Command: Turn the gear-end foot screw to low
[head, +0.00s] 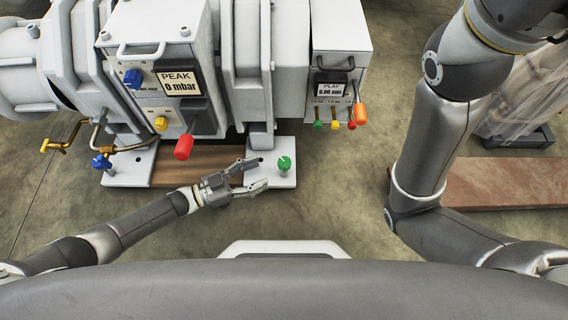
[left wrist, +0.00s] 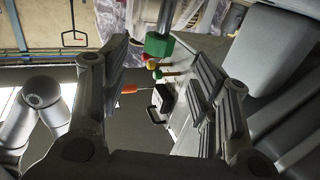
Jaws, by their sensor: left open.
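A green-headed foot screw (head: 284,163) stands upright on the right end of the pale base plate (head: 285,182). A blue-headed foot screw (head: 101,162) stands at the plate's left end. My left gripper (head: 265,173) reaches in from the left, low over the plate, its two open fingers pointing at the green screw. The fingers look just short of it and hold nothing. In the left wrist view the green head (left wrist: 158,45) lies between and beyond the fingertips, with its metal shank showing. My right arm is in the head view, but its gripper is not.
The grey machine stands behind the plate, with a PEAK gauge (head: 179,81) reading 0 mbar and a PLAY display (head: 331,89) reading 6.00 mm. A red handle (head: 183,147) and an orange-tipped lever (head: 361,114) stick out.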

